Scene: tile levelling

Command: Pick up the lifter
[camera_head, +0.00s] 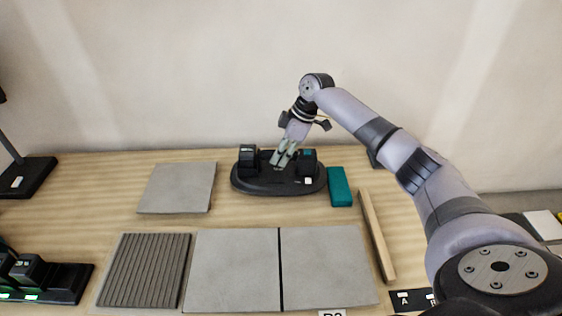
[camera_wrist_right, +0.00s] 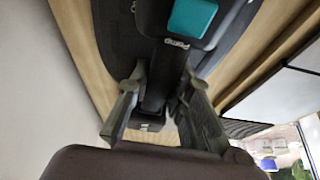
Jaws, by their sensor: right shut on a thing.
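The lifter (camera_head: 250,184) is a black device with a long oval base and two raised blocks, standing at the back middle of the table. My right gripper (camera_head: 283,160) comes down on it from above, between the two blocks. In the right wrist view my right gripper (camera_wrist_right: 158,108) has its fingers on both sides of the lifter's black bar (camera_wrist_right: 157,82) and is shut on it. A teal pad (camera_wrist_right: 192,18) shows on the lifter's block there. The base looks to be resting on the table; any gap under it cannot be made out. My left gripper is out of view.
A teal block (camera_head: 340,187) lies close to the lifter's right. A wooden strip (camera_head: 376,235) lies right of two large grey tiles (camera_head: 235,270). Another grey tile (camera_head: 177,188) and a ribbed panel (camera_head: 146,270) lie left. The wall (camera_head: 180,80) is close behind.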

